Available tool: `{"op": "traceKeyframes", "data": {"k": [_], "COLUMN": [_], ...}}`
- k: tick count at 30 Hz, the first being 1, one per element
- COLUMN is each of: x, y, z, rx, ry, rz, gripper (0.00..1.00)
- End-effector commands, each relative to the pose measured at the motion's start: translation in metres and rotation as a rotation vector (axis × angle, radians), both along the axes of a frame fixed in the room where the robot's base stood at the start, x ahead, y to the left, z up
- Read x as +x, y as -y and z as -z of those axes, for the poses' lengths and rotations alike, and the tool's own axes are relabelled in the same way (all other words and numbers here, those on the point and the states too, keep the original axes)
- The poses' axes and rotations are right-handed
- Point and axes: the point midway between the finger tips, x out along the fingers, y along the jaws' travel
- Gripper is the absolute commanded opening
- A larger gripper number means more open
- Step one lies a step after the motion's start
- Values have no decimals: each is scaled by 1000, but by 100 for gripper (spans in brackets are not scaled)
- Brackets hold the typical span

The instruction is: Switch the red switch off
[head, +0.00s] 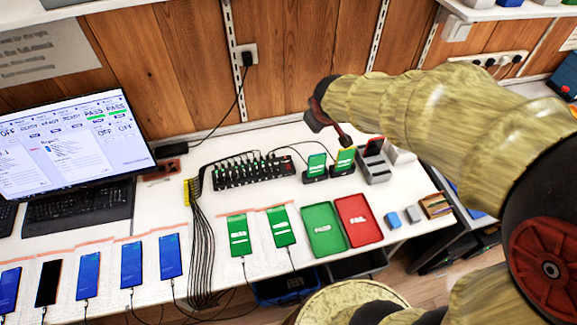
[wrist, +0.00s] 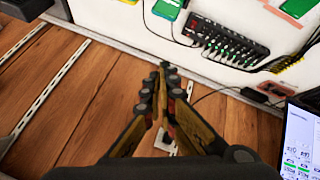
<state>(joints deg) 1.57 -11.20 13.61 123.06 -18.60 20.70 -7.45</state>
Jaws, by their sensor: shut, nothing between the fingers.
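A black multi-port hub (head: 255,173) lies on the white table, with several cables plugged in along it. A small reddish patch (head: 284,159) shows at its right end; it may be the red switch, but it is too small to tell its position. In the wrist view the hub (wrist: 228,40) is at the upper right, with a reddish spot near its left end. My gripper (wrist: 165,72) is shut and empty, its fingertips apart from the hub. In the head view my gripper (head: 335,128) is above the back of the table, to the right of the hub.
Two docked green-screen phones (head: 316,165) (head: 345,160) stand right of the hub. A grey holder (head: 376,168) stands beside them. Green (head: 322,228) and red (head: 359,221) trays lie in front. A monitor (head: 70,140) is at left. The wooden wall (head: 290,60) is close behind.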

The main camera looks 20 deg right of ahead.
Motion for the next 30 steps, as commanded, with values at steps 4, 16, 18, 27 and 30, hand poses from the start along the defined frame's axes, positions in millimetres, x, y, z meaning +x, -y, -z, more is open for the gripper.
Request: {"op": "traceKeyframes", "data": {"k": [4, 16, 18, 27, 30], "x": [36, 113, 124, 152, 156], "y": [0, -11, -15, -35, -41], "z": [23, 102, 118, 195, 216], "rx": [-34, -96, -100, -101, -98], "ry": [0, 16, 19, 33, 37], "rz": [-66, -270, -308, -468, -512], "gripper": [0, 0, 0, 0, 0]}}
